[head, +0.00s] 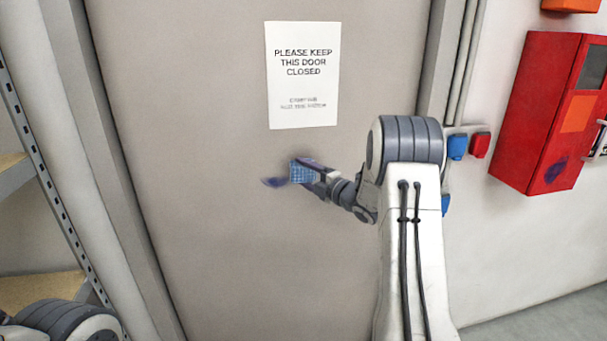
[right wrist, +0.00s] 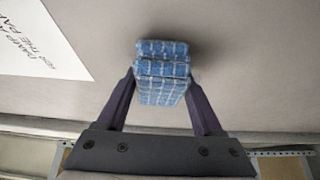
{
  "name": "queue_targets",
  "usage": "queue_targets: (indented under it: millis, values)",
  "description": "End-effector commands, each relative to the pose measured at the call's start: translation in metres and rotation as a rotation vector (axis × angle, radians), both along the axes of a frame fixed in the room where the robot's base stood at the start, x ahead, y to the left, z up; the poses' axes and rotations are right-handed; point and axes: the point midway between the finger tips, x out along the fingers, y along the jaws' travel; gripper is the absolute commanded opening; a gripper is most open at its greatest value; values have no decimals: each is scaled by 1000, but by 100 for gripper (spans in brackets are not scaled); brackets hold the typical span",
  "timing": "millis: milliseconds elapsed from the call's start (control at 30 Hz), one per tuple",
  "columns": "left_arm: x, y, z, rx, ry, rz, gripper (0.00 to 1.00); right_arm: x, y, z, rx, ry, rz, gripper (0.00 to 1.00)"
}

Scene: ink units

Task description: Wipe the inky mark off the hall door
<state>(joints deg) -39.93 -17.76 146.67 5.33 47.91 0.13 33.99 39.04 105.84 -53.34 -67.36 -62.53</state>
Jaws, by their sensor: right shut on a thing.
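The hall door (head: 200,240) is a plain grey-beige panel that fills the middle of the head view. The cloth and gripper may hide part of the mark. My left gripper is not in view.
A white sign (head: 302,75) is fixed to the door above the cloth. A red wall cabinet (head: 545,115) at right carries a purple smudge (head: 556,170). Blue and red sockets (head: 457,147) are beside the door frame. A metal shelf (head: 30,170) stands at left.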

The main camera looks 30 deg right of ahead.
Motion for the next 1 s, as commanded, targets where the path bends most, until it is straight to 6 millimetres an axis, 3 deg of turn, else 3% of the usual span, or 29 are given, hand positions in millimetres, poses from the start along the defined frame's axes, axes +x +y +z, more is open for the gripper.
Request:
queue_targets:
  millis: [500,1000]
  values:
    - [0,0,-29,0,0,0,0,-48,13,-2,-1,-1,-1,24]
    - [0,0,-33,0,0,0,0,-59,17,-1,-1,-1,0,24]
